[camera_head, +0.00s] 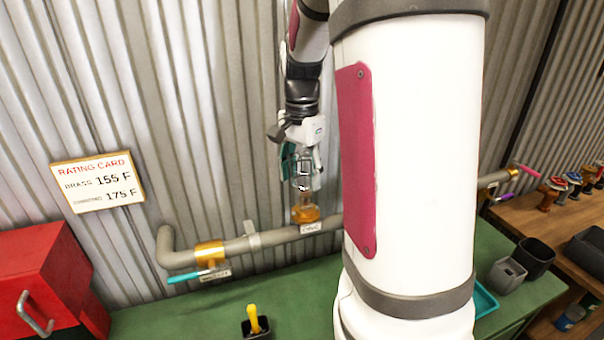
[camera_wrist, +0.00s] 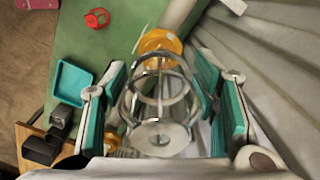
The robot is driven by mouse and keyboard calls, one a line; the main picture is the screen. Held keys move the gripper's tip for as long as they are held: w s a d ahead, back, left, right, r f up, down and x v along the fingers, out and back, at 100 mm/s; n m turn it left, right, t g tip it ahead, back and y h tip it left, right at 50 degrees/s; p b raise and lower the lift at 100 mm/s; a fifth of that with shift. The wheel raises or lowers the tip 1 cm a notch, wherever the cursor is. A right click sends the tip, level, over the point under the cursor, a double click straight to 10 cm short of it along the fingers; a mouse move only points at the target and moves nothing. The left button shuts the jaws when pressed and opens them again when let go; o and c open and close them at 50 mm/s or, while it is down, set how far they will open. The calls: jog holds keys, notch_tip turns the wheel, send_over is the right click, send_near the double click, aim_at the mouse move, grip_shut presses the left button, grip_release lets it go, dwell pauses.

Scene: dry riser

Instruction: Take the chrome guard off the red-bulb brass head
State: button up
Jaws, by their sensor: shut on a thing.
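My gripper (camera_head: 303,178) is upright above the brass fitting (camera_head: 305,213) on the grey pipe, in the middle of the head view. In the wrist view its teal-padded fingers (camera_wrist: 165,100) are shut on the chrome guard (camera_wrist: 160,132), a wire cage with a round plate at its near end. The brass fitting (camera_wrist: 160,42) shows orange at the cage's far end. I cannot tell if the guard still touches it. In the head view the guard (camera_head: 302,186) is a small wire shape between the fingers. I cannot make out a red bulb.
The pipe (camera_head: 270,238) runs along the corrugated wall, with a teal-handled valve (camera_head: 210,252) at left. A rating card (camera_head: 97,182) hangs on the wall. A red box (camera_head: 45,285) stands left; a black cup with a yellow handle (camera_head: 255,325) is on the green bench. Bins (camera_head: 508,273) stand right.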

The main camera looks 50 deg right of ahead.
aim_at(302, 154)
jog(key=shift+r, duration=0.1)
jog(key=shift+r+p, duration=0.8)
jog(key=shift+r, duration=1.1)
